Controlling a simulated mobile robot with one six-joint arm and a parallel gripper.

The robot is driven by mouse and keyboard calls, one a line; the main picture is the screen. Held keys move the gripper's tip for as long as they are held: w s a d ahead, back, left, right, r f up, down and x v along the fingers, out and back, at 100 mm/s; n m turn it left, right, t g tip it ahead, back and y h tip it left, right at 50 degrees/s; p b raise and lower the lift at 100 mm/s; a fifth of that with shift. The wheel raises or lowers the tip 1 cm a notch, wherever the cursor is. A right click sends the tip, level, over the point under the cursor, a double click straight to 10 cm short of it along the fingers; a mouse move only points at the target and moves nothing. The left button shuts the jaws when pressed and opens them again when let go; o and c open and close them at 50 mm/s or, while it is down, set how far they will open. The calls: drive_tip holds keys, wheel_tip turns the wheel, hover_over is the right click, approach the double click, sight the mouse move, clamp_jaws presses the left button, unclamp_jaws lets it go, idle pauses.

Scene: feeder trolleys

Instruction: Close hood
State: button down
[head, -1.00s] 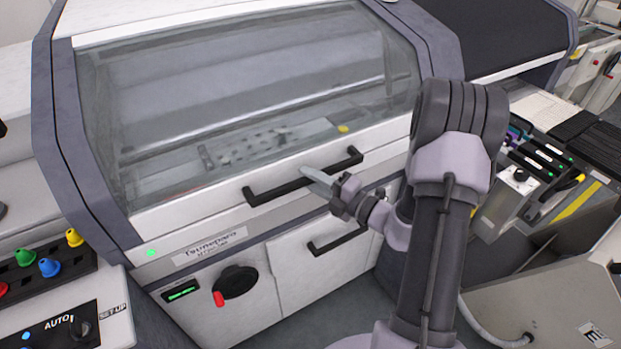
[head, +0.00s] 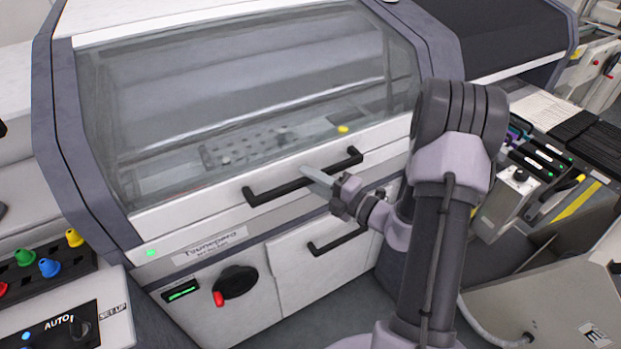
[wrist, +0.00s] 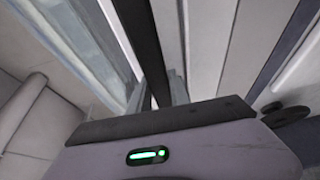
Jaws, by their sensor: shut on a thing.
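The hood (head: 250,95) is a large transparent window in a white and grey frame on the machine. It is down, with its white lower edge against the machine front. A black bar handle (head: 280,189) runs along that lower edge. My gripper (head: 318,178) is at the middle of this handle, shut on it. In the wrist view the dark handle bar (wrist: 143,45) runs up from between the fingers of my gripper (wrist: 160,92). The fingertips are partly hidden by the gripper body.
Below are a second black handle (head: 338,240), a dark rotary knob with a red tip (head: 236,283) and a green display (head: 182,291). A button panel (head: 45,265) stands at the left.

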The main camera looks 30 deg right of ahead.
drive_tip(key=s+r+g+p, duration=0.1)
drive_tip(key=s+r+p, duration=0.3)
drive_tip(key=r+p, duration=0.3)
drive_tip(key=p, duration=0.5)
drive_tip(key=shift+r+m+g+p, duration=0.3)
drive_tip(key=shift+d+f, duration=0.1)
drive_tip(key=c, duration=1.2)
unclamp_jaws()
drive_tip(key=p+v, duration=0.2)
drive_tip(key=v, duration=1.5)
drive_tip(key=shift+s, duration=0.3)
